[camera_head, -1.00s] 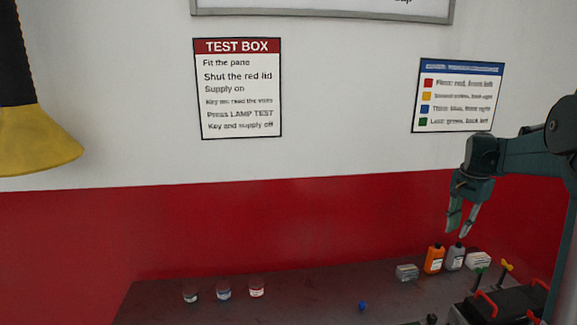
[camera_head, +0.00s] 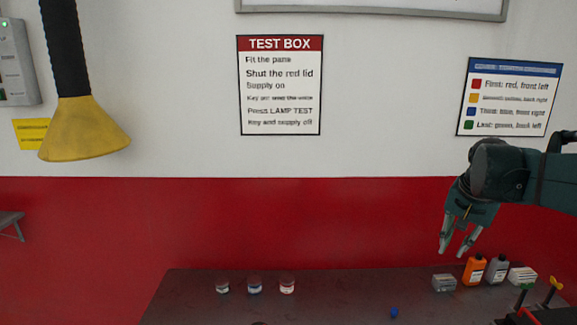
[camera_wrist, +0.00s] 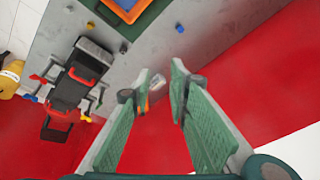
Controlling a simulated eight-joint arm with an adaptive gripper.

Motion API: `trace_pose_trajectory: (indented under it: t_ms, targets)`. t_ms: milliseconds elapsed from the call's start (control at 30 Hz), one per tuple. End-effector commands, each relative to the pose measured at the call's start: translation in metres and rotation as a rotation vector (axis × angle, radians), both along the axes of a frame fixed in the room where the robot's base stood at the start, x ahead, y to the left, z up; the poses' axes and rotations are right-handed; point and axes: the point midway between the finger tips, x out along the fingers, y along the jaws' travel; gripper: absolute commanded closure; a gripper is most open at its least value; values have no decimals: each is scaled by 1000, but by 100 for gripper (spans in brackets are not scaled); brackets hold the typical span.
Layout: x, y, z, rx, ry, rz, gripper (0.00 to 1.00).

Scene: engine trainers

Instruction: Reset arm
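My gripper (camera_head: 457,250) hangs from my arm at the right of the head view, in front of the red lower wall and above the back right of the dark bench (camera_head: 320,295). Its two fingers are apart, with nothing between them. In the wrist view my gripper (camera_wrist: 160,75) also shows open and empty, its green fingers reaching over the bench edge.
An orange bottle (camera_head: 474,270), a grey bottle (camera_head: 497,269), a grey box (camera_head: 444,282) and a white stack (camera_head: 522,276) stand below my gripper. Three small jars (camera_head: 255,285) stand at the left. A small blue piece (camera_head: 394,313) lies near the front. A yellow hood (camera_head: 85,130) hangs upper left.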

Motion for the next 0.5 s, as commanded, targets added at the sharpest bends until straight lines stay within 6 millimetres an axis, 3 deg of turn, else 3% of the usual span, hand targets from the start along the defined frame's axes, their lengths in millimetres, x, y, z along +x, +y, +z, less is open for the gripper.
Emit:
trace_pose_trajectory:
  t_ms: [500]
  targets:
    - [-66, 98, -12, -75, -78, 243, 82]
